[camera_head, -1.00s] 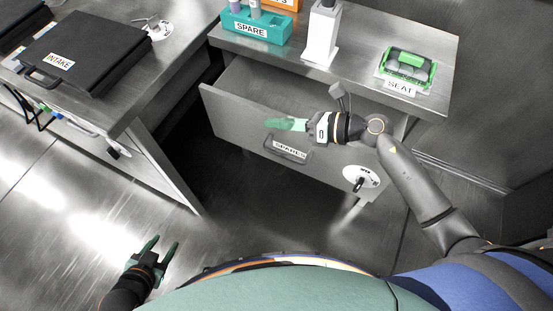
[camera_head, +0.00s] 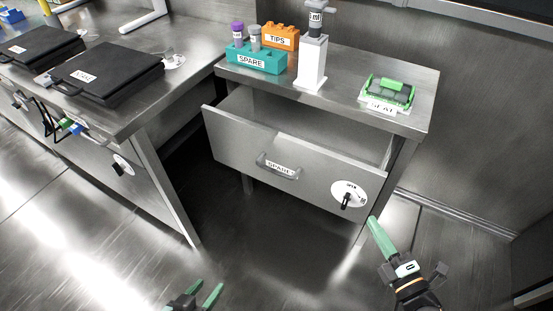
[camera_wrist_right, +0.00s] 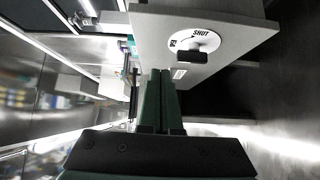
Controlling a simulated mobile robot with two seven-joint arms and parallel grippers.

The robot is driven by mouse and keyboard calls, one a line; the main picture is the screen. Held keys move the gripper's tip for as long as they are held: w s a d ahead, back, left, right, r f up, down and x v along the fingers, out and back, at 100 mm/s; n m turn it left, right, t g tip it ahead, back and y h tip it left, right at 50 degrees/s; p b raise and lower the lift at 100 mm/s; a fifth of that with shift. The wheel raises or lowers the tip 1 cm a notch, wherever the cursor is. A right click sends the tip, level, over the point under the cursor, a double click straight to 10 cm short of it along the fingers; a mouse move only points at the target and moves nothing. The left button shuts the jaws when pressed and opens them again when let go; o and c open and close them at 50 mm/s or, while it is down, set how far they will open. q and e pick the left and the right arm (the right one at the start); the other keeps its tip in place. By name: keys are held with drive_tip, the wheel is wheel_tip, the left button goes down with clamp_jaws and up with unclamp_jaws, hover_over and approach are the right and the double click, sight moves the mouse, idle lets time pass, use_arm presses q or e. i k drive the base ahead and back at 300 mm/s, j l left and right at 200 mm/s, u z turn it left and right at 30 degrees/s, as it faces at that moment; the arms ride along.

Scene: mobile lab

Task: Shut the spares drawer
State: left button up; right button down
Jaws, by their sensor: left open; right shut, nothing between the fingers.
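The spares drawer (camera_head: 235,143) is pulled out of the grey bench and stands open, with part of its inside showing. Its front has a bar handle with a "SPARES" label (camera_head: 280,168) and, at the right, a white dial with a black knob (camera_head: 347,198). The dial also shows in the right wrist view (camera_wrist_right: 194,42), where "SHUT" can be read. My right gripper (camera_head: 374,222) is shut and empty, below and right of the dial, apart from the drawer front. My left gripper (camera_head: 207,296) is open and empty at the bottom edge, well below the drawer.
On the bench top (camera_head: 345,75) stand a teal SPARE rack (camera_head: 257,60), an orange TIPS box (camera_head: 281,36), a white stand (camera_head: 312,65) and a green-framed holder (camera_head: 388,92). A left bench carries black cases (camera_head: 110,75). The floor before the drawer is clear.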

sight(316, 156)
drive_tip(key=i+j, duration=0.15)
drive_tip(key=j, duration=0.25)
drive_tip(key=i+j, duration=0.15)
drive_tip(key=j, duration=0.3)
drive_tip(key=i+j+z, duration=0.1)
drive_tip(key=j, duration=0.3)
